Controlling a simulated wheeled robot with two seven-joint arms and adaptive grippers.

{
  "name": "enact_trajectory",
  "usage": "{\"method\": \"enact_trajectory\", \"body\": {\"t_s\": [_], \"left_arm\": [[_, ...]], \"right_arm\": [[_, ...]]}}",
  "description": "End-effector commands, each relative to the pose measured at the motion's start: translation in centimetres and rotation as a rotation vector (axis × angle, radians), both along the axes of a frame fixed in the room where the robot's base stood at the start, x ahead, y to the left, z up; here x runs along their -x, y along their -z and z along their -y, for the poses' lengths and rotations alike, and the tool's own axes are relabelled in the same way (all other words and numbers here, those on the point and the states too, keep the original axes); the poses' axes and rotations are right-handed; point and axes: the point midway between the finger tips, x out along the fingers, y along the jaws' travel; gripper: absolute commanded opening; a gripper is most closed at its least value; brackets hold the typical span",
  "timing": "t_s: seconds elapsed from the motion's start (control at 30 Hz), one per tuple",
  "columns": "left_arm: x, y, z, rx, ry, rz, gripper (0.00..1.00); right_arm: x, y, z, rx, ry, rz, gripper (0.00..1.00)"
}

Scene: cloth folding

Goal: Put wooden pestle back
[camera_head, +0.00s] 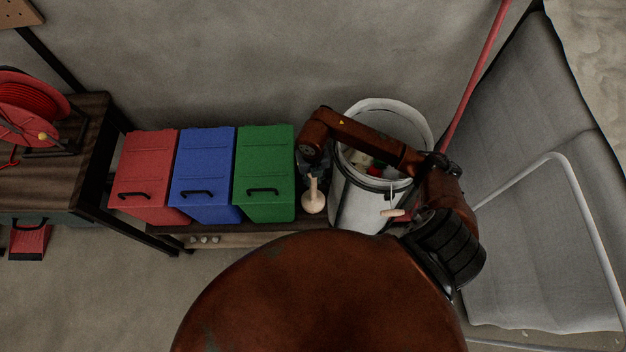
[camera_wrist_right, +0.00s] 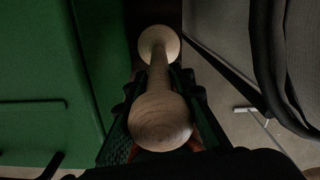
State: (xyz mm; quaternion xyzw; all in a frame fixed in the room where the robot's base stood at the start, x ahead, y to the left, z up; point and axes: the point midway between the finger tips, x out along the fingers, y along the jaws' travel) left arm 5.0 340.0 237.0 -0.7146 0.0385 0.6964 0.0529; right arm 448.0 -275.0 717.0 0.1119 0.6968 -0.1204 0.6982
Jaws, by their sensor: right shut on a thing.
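The wooden pestle (camera_head: 313,200) is pale wood with rounded ends. In the head view it is upright between the green box and the white bucket, its wide end down near the low shelf. I cannot tell whether it touches the shelf. My right gripper (camera_head: 313,172) is shut on the pestle's shaft from above. In the right wrist view the pestle (camera_wrist_right: 161,110) runs between the fingers of the right gripper (camera_wrist_right: 158,85), one rounded end close to the camera. My left gripper is not in view.
A green box (camera_head: 264,165), blue box (camera_head: 204,170) and red box (camera_head: 148,172) stand in a row left of the pestle. A white bucket (camera_head: 352,205) with several items inside stands close on the right, under my right arm. A grey padded panel (camera_head: 530,180) is at the right.

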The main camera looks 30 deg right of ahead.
Motion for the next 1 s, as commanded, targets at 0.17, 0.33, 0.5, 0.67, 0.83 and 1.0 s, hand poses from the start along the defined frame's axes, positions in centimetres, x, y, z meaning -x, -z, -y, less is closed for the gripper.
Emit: {"method": "enact_trajectory", "body": {"t_s": [0.17, 0.33, 0.5, 0.67, 0.83, 1.0], "left_arm": [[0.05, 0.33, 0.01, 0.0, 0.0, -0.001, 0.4], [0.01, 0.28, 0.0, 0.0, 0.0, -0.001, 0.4], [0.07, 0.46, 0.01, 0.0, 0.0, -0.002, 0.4], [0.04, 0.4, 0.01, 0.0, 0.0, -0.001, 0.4], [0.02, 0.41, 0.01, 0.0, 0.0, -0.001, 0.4], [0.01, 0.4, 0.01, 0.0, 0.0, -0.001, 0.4]], "right_arm": [[-0.1, 1.4, -0.02, -0.001, 0.0, 0.003, 0.0], [-0.11, 1.29, 0.0, -0.001, 0.0, 0.003, 0.0], [-0.07, 1.69, 0.02, 0.0, 0.0, 0.002, 0.0], [0.01, 1.69, 0.04, 0.001, 0.0, 0.001, 0.33], [0.01, 1.69, 0.04, 0.0, 0.0, 0.001, 0.4], [0.01, 1.68, 0.04, 0.0, 0.0, 0.0, 0.4]]}}
